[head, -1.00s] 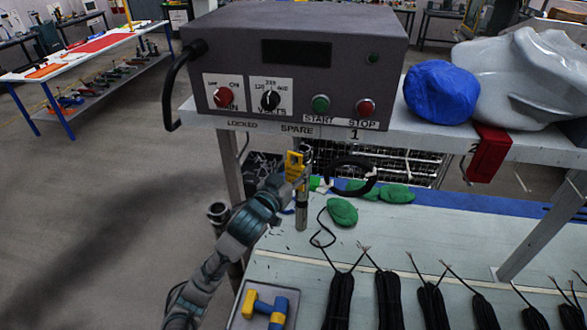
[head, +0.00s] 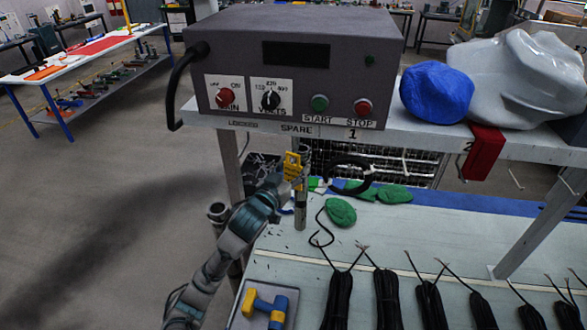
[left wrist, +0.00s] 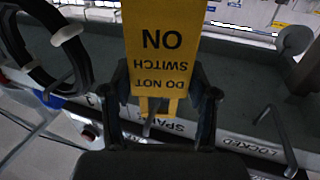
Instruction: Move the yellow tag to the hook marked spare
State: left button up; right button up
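The yellow tag (head: 292,169) is just below the shelf edge, under the label SPARE (head: 296,128). In the left wrist view, the tag (left wrist: 160,55) reads DO NOT SWITCH ON upside down. Its slotted end is near a thin metal hook (left wrist: 149,122), with the SPARE label behind. Whether the hook passes through the slot is unclear. My left gripper (head: 282,183) is at the tag. Its fingers (left wrist: 160,85) stand apart, one along each side of the tag; contact or a small gap cannot be told. My right gripper is out of view.
A grey control box (head: 295,75) stands on the shelf (head: 430,125) above. Labels LOCKED and 1 flank SPARE. A black ring (head: 352,175) hangs to the right, and a red item (head: 484,152) farther right. Green pieces (head: 341,212) and black cable bundles (head: 386,300) lie on the bench.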

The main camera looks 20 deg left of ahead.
pick_arm(q)
jog(key=shift+o, duration=1.4)
jog(key=shift+d, duration=0.15)
jog(key=shift+w, duration=0.1)
